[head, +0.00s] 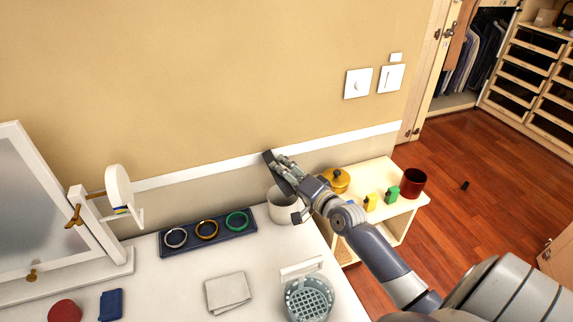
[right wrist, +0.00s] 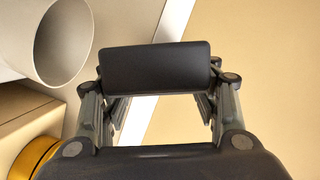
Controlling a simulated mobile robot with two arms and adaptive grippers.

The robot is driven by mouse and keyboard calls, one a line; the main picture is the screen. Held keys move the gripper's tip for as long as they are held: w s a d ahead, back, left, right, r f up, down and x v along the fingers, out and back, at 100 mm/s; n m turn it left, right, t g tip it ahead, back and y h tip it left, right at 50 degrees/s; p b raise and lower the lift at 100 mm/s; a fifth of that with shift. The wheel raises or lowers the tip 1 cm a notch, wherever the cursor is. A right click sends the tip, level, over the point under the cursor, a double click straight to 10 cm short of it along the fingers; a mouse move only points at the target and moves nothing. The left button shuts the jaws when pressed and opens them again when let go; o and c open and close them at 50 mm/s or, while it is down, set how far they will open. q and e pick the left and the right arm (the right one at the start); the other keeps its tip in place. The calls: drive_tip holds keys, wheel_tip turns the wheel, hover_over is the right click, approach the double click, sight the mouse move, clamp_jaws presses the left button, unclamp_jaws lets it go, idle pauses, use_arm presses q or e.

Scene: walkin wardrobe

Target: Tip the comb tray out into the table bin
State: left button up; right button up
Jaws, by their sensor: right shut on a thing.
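The comb tray (head: 280,181) is a dark, narrow slab held steeply tilted just above the white table bin (head: 284,208). In the right wrist view the tray (right wrist: 155,67) spans between the fingers, its flat dark face towards the camera. My right gripper (head: 287,166) is shut on the tray, above and behind the bin near the wall. The bin's open mouth shows at the upper left of the right wrist view (right wrist: 62,42). No comb can be made out, and the bin's bottom is hidden. My left gripper is not in view.
A dark tray with several rings (head: 208,231), a folded cloth (head: 228,293), a teal latticed basket (head: 309,299) and a mirror (head: 35,205) stand on the white table. A low shelf (head: 385,170) at right holds a yellow pot (head: 337,180) and a red cup (head: 412,183).

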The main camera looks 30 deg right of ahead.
drive_tip(key=r+n+h+p, duration=0.1)
drive_tip(key=n+p, duration=0.1)
drive_tip(key=p, duration=0.1)
drive_tip(key=r+n+g+p, duration=0.1)
drive_tip(key=n+p, duration=0.2)
drive_tip(key=p, duration=0.1)
drive_tip(key=r+n+g+h+p, duration=0.1)
drive_tip(key=n+p, duration=0.1)
drive_tip(key=p, duration=0.2)
drive_tip(key=shift+a+n+h, duration=0.2)
drive_tip(key=shift+n+h, duration=0.1)
drive_tip(key=shift+n, duration=0.1)
drive_tip(key=shift+r+n+h+p, duration=0.1)
drive_tip(key=shift+n+h+p, duration=0.3)
drive_tip(key=shift+n+p, duration=0.3)
drive_tip(key=shift+w+n+h, duration=0.1)
drive_tip(key=shift+n+h, duration=0.3)
drive_tip(key=shift+n, duration=0.2)
